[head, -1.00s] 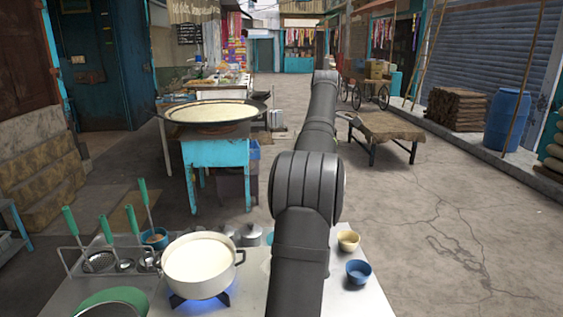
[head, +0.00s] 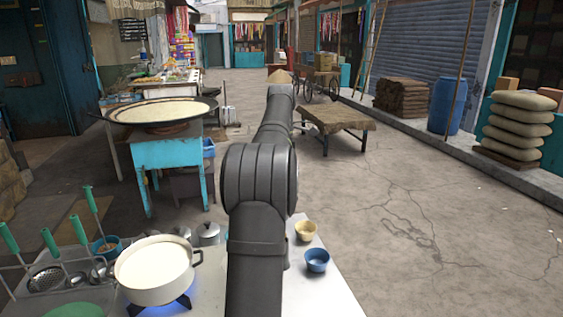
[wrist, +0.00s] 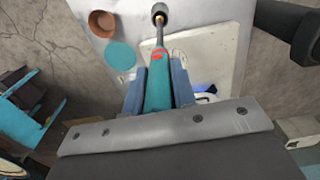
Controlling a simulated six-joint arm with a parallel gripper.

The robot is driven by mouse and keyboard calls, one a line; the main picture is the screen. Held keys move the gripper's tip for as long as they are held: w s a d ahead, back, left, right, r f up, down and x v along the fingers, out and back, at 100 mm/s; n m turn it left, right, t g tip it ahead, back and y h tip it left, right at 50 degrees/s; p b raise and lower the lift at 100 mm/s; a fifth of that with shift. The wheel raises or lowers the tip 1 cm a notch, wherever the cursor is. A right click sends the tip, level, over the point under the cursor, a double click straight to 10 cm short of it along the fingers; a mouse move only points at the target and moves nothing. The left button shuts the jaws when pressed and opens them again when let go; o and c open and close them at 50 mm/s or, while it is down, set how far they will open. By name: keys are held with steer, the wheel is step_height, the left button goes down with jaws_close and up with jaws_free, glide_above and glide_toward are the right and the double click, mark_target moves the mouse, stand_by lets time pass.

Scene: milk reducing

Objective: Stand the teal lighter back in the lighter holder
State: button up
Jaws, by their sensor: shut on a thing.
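The teal lighter (wrist: 158,88) is in the wrist view, with a long metal rod and a dark tip (wrist: 159,13) pointing toward the top of the picture. My gripper (wrist: 159,82) is shut on its teal handle, one blue-grey finger on each side. The lighter lies over a pale counter and a whitish square plate (wrist: 205,60). I cannot pick out the lighter holder for certain. A flat teal round thing (wrist: 122,54) lies left of the rod; I cannot tell what it is. In the head view my arm hides the gripper and lighter.
A pot of milk (head: 158,268) stands on a lit blue flame. Left of it are green-handled ladles in a rack (head: 55,275). Lidded steel pots (head: 208,233) stand behind. A yellow bowl (head: 305,231) and a blue bowl (head: 317,260) stand right of my arm. A brown cup (wrist: 103,23) shows in the wrist view.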

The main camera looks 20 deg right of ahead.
steer(key=shift+f, duration=4.45)
steer(key=o, duration=1.1)
steer(key=shift+c, duration=0.2)
step_height(320, 180, up, 18)
steer(key=shift+f, duration=0.25)
